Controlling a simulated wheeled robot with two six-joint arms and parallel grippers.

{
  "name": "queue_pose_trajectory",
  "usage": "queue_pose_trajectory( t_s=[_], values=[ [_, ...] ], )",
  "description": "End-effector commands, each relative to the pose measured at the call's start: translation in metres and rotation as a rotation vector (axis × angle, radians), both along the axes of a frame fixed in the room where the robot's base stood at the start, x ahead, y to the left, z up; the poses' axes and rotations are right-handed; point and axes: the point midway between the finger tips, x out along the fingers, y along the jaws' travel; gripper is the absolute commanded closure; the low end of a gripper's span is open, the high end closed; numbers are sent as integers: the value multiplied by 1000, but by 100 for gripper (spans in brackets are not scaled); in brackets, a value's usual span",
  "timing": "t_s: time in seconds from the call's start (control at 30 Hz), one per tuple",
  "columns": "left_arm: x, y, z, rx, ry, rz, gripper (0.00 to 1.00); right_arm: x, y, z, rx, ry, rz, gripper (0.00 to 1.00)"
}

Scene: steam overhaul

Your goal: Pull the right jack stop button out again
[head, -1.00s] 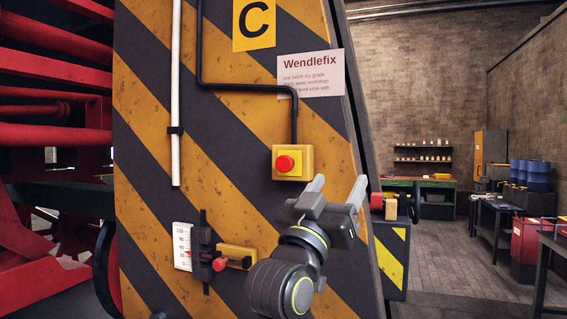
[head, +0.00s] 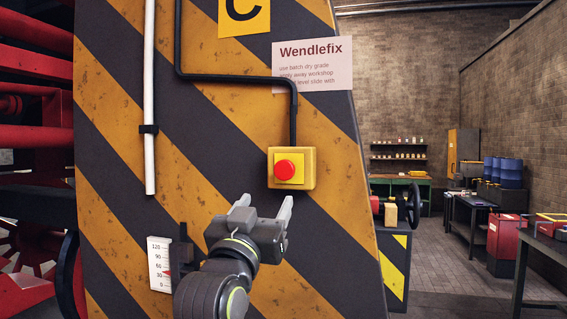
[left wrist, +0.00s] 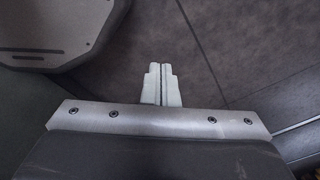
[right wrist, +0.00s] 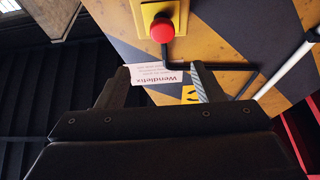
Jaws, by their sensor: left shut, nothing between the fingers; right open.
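The red stop button (head: 286,170) sits on a yellow box fixed to the striped jack (head: 225,115). In the right wrist view the button (right wrist: 162,31) shows near the top, beyond the fingertips. My right gripper (head: 264,203) is open and empty, below and slightly left of the button in the head view, apart from it. Its two fingers also show in the right wrist view (right wrist: 160,78). My left gripper (left wrist: 161,72) is shut and empty over dark floor in the left wrist view; it is not in the head view.
A scale (head: 159,264) with a red pointer is on the jack at lower left. A black cable runs to the button box beside a white pipe (head: 149,100). A Wendlefix sign (head: 312,65) hangs above. Red machinery stands at left; workbenches (head: 475,212) and drums stand at right.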

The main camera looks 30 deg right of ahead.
Motion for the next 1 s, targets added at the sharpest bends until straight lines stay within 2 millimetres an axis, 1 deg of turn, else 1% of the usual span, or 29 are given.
queue_pose_trajectory(
  t_s=[0.03,0.07,0.1,0.17,0.27,0.4,0.5,0.6,0.73,0.87,1.0],
  values=[
    [-11,0,7,0,16,3,100,4,-6,7,-3,2,-5,39],
    [-15,0,10,0,22,4,100,7,-10,9,-4,2,-5,39],
    [-19,0,13,-1,28,5,100,11,-14,12,-5,1,-5,39],
    [-21,0,17,0,30,6,100,16,-20,15,-5,1,-5,39],
    [-12,0,26,0,18,3,100,26,-32,22,-4,3,-5,39],
    [13,0,39,1,-20,-4,100,40,-49,31,-3,2,-6,39],
    [22,1,50,1,-34,-6,100,52,-63,39,-3,4,-5,39],
    [19,1,60,2,-31,-6,100,64,-76,47,-3,4,-5,39],
    [11,1,69,1,-18,-4,100,77,-92,54,-2,3,-4,39],
    [4,1,74,2,-8,-2,100,85,-101,58,-2,2,-2,39],
    [2,1,75,1,-5,-1,100,89,-105,59,0,0,0,39]
  ],
)
